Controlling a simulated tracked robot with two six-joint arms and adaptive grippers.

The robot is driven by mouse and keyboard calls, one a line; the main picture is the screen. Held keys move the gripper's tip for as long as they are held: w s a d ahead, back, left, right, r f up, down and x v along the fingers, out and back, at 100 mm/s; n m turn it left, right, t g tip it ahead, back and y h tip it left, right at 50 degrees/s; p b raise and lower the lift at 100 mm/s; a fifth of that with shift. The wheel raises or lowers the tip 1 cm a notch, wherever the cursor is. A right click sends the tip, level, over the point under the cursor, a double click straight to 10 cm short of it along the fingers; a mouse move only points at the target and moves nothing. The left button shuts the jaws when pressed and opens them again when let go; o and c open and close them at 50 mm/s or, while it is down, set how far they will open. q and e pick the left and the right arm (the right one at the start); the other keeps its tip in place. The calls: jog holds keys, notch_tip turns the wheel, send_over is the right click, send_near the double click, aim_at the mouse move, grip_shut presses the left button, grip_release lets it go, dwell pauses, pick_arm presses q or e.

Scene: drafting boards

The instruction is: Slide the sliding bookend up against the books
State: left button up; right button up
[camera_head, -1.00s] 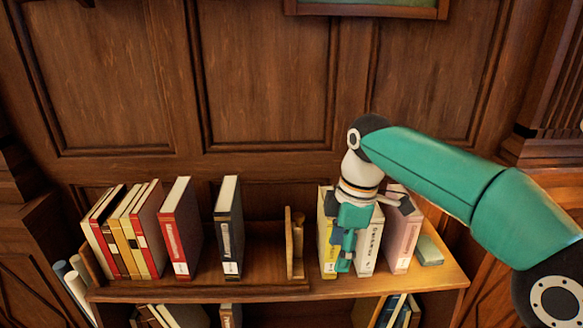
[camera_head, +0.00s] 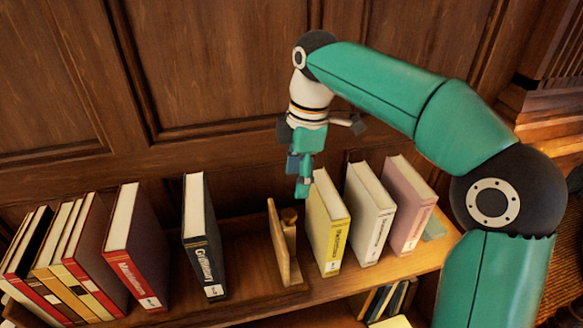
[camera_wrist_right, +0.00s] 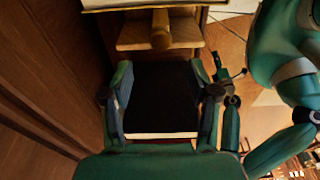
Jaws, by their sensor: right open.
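The sliding bookend (camera_head: 279,245), a thin upright wooden plate with a round knob (camera_head: 290,216) on its right side, stands on the shelf. In the right wrist view its knob (camera_wrist_right: 160,30) shows near the top. A dark book (camera_head: 203,240) stands to its left, with a gap between them. A red book (camera_head: 135,250) and several leaning books (camera_head: 70,255) are farther left. My right gripper (camera_head: 303,190) is open and points down, just above the bookend's knob and the yellow book's left edge. I see nothing held in it.
A yellow book (camera_head: 328,225), a white book (camera_head: 370,215) and a pink book (camera_head: 410,210) stand close on the bookend's right. A small green item (camera_head: 434,226) lies past them. The wood-panelled wall (camera_head: 220,80) is behind. Bare shelf lies between dark book and bookend.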

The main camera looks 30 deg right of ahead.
aim_at(289, 213)
jog(key=f+b, duration=0.2)
jog(key=f, duration=0.1)
jog(key=a+f+b, duration=0.1)
jog(key=f+b, duration=0.4)
jog(key=f, duration=0.2)
jog(key=shift+w+a+b, duration=0.15)
jog(key=shift+w+b, duration=0.05)
jog(key=shift+b, duration=0.2)
jog(key=shift+a+f+b, duration=0.1)
jog(key=shift+f+b, duration=0.2)
jog(key=shift+f, duration=0.2)
jog(key=c, duration=0.4)
jog(key=shift+c, duration=0.3)
grip_shut()
jog(key=shift+a, duration=0.1)
